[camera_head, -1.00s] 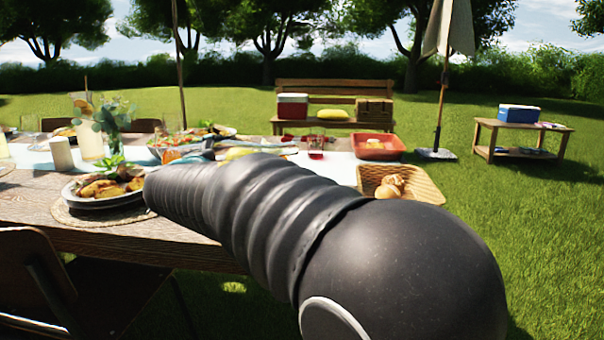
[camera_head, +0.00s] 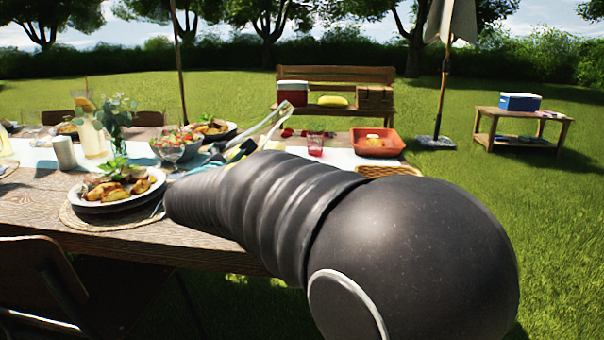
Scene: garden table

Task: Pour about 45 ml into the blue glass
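I cannot pick out a blue glass; my dark ribbed arm covers much of the table's middle and right. A tumbler with red drink (camera_head: 315,146) stands upright beyond my arm. A clear pitcher of pale drink (camera_head: 93,141) stands at the left, with citrus at its top. A stemmed glass (camera_head: 171,150) stands in front of the salad bowl. A pale, long, two-pronged shape (camera_head: 262,124) slants up behind my arm; I cannot tell whether it is part of my gripper or a utensil. My gripper's fingers cannot be made out, nor what they hold.
A plate of food (camera_head: 112,206) on a woven mat is close left of my arm. A beige cup (camera_head: 64,152), a salad bowl (camera_head: 190,141) and a red tray (camera_head: 378,152) stand on the table. A bread basket (camera_head: 385,171) is partly hidden. A chair (camera_head: 40,285) is at the front left.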

